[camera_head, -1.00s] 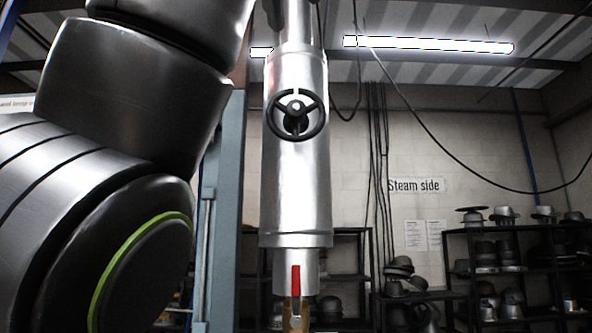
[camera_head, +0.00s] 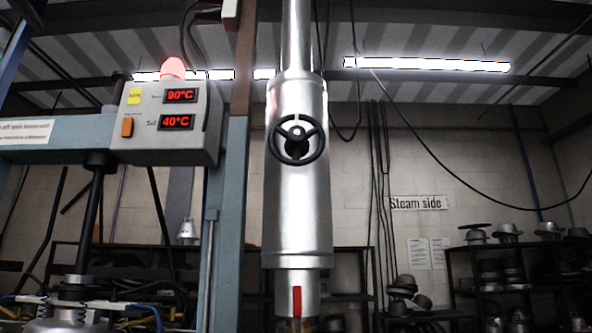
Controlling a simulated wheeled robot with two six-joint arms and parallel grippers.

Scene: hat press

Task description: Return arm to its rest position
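Neither of my grippers shows in the head view, and no part of my arms is visible. Whether they are open or shut is hidden. A silver steam pipe (camera_head: 297,200) stands upright in the middle, with a black handwheel (camera_head: 297,140) on its front and a red lever (camera_head: 297,300) near its lower end. A grey control box (camera_head: 165,122) at the left shows 90°C above and 40°C set. A red lamp (camera_head: 173,68) glows on top of it.
A blue-grey press column (camera_head: 228,220) stands left of the pipe. The press's metal parts (camera_head: 72,300) show at lower left. Cables hang from the ceiling.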

